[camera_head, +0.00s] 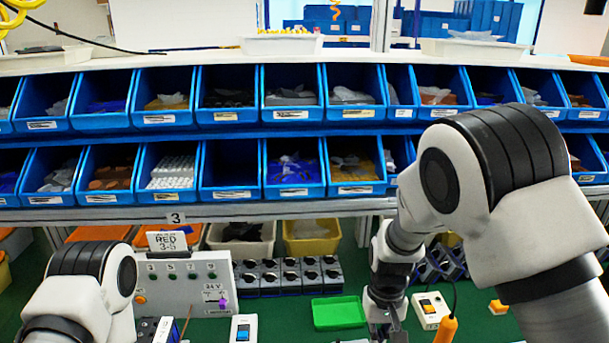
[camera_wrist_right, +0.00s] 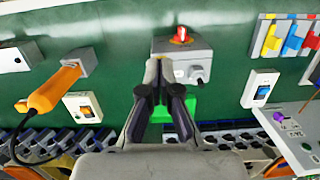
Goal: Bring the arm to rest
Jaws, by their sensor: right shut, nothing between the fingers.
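In the wrist view a grey switch box (camera_wrist_right: 184,57) with a red rotary knob (camera_wrist_right: 181,36) stands on the green surface. My right gripper (camera_wrist_right: 165,65) is shut and empty, its fingertips overlapping the lower left part of the box in that view. The knob is clear of the fingers; I cannot tell whether the fingers touch the box. In the head view my right gripper (camera_head: 386,331) points down at the bottom edge, and the switch box does not show. My left arm shows at the lower left of the head view, its gripper outside the frame.
A green tray (camera_head: 338,313) lies left of my right gripper. Around it are a control panel (camera_head: 185,283), a blue rocker switch (camera_head: 243,328), an orange rocker switch (camera_head: 430,310) and an orange-handled tool (camera_head: 446,330) with a cable. Blue bins (camera_head: 231,169) line the shelves behind.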

